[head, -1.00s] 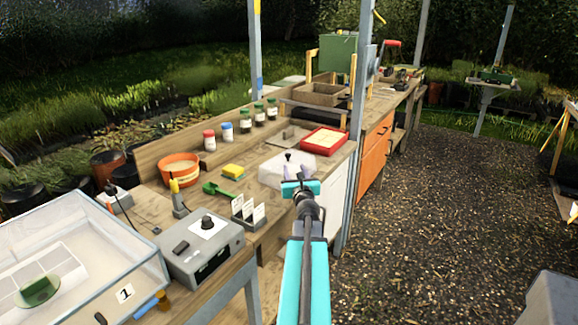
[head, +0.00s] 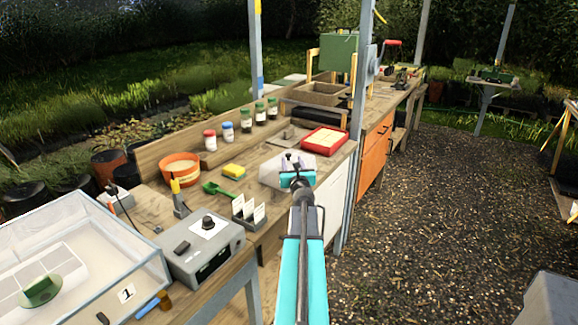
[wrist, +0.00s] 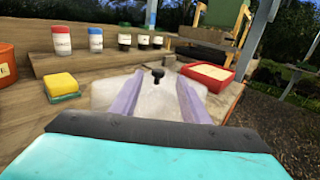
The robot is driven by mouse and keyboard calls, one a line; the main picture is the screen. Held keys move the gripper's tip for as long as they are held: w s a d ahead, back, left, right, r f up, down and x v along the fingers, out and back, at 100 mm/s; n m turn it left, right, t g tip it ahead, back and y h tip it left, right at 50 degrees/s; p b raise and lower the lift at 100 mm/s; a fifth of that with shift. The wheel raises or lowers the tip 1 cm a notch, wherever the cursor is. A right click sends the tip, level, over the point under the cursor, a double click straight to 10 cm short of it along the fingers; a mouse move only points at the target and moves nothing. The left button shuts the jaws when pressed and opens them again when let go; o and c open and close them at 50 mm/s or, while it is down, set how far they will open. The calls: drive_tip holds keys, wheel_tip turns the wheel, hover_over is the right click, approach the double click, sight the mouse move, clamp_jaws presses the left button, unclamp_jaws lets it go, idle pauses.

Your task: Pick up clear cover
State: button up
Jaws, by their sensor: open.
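The clear cover (head: 272,174) is a low see-through box with a small black knob on top, resting on the wooden bench near its front edge. In the wrist view the clear cover (wrist: 108,92) lies straight ahead, its black knob (wrist: 158,74) between the two pale purple fingers. My gripper (head: 293,164) is open and over the cover in the head view, hiding part of it. In the wrist view my gripper (wrist: 156,84) shows its fingers apart on either side of the knob's line. I cannot tell whether they touch the cover.
A red tray (head: 325,140) stands just behind the cover. Several jars (head: 246,121) line the back. A grey post (head: 358,110) rises at the right.

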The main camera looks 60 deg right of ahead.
sight(289, 156)
drive_tip(key=shift+w+d, duration=0.1)
drive_tip(key=shift+f+p+x, duration=0.2)
drive_tip(key=shift+p+x, duration=0.35)
drive_tip(key=shift+x, duration=1.9)
drive_tip(key=shift+w, duration=0.15)
drive_tip(key=shift+c, duration=0.3)
clamp_jaws()
